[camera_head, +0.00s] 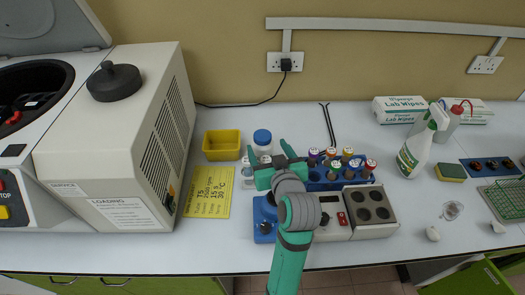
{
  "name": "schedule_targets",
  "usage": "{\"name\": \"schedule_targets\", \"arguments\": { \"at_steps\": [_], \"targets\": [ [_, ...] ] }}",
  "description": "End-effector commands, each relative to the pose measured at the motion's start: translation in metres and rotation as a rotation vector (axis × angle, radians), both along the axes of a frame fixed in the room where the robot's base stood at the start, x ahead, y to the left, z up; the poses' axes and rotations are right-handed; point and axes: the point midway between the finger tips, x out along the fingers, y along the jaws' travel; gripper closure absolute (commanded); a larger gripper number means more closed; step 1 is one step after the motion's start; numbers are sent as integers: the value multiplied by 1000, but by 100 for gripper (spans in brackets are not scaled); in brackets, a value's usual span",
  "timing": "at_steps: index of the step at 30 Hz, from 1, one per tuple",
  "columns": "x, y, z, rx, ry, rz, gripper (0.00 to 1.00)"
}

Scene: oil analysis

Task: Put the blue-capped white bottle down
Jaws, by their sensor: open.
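The white bottle (263,150) with a blue cap (262,137) stands upright on the white bench, just behind my gripper. My gripper (272,162) is green and open. Its fingers are in front of the bottle and hide its lower part. I cannot tell whether they touch it.
A blue rack (318,187) of tubes with coloured caps stands right of my gripper. A grey heating block (370,210) and a blue device (264,215) are in front. A yellow tray (221,145) and yellow sheet (209,192) lie left. Bare bench shows behind the rack.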

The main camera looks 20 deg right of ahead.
Motion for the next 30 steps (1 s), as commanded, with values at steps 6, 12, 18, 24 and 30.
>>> {"name": "schedule_targets", "arguments": {
  "at_steps": [6, 12, 18, 24, 30],
  "targets": [
    [13, -1, -4, 0, 1, 1, 31],
    [40, -6, -9, 0, 2, 0, 31],
    [56, -7, -14, 1, 1, -1, 31],
    [57, -9, -15, 0, 1, -3, 31],
    [57, -10, -15, 0, 1, -4, 69]
  ]
}}
